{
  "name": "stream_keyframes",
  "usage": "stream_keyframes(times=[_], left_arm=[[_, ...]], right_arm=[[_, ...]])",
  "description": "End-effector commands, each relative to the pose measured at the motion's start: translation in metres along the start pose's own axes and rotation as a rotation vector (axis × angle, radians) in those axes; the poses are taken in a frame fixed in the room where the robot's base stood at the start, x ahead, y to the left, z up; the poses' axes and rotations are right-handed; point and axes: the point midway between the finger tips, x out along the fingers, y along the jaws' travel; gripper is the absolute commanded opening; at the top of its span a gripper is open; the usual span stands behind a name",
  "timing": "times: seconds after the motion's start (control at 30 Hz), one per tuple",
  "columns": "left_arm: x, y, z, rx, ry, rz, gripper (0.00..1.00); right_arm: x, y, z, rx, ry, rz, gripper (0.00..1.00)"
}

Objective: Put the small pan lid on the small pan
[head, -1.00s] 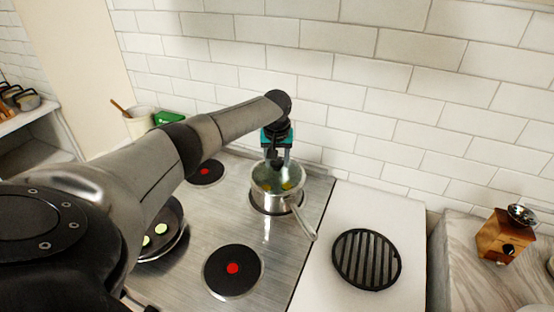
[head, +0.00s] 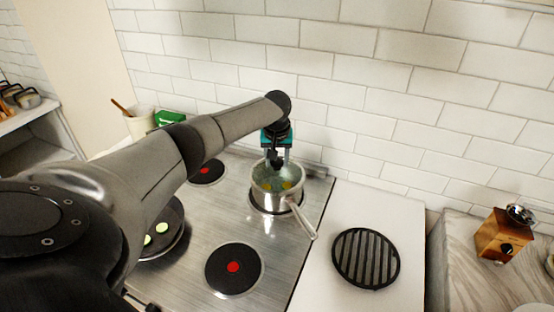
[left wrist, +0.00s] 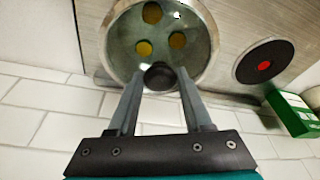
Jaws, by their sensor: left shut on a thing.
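The small pan (head: 272,203) is a steel saucepan on the back right hob plate, its handle pointing toward the front right. The small pan lid (head: 268,178) is clear glass with a dark knob and lies over the pan's mouth; it also fills the top of the left wrist view (left wrist: 122,45). Yellow pieces show through the glass. My left gripper (head: 277,162) is above the pan, shut on the lid's black knob (left wrist: 158,76). I cannot tell whether the lid's rim touches the pan all round. My right gripper is not in view.
A frying pan (head: 168,240) with green slices stands at the left, partly behind my arm. Bare hob plates (head: 233,268) are at the front and back left. A black grill trivet (head: 366,258) lies on the white counter. The tiled wall (head: 390,90) is close behind the pan.

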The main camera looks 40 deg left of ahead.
Motion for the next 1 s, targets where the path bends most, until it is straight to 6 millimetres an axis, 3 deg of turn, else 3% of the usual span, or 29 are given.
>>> stream_keyframes(times=[0.03,0.33,0.67,1.0], left_arm=[[0.0,0.0,0.0,0.0,0.001,0.001,0.52],[0.0,0.0,0.0,0.0,0.0,0.001,0.85],[-0.002,0.0,0.0,0.001,-0.001,0.0,0.85],[-0.044,0.0,-0.001,0.002,0.002,0.002,0.85]], right_arm=[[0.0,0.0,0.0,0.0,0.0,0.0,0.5],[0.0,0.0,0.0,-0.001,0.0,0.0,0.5],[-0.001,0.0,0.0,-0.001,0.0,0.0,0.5],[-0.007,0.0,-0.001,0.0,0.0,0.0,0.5]])
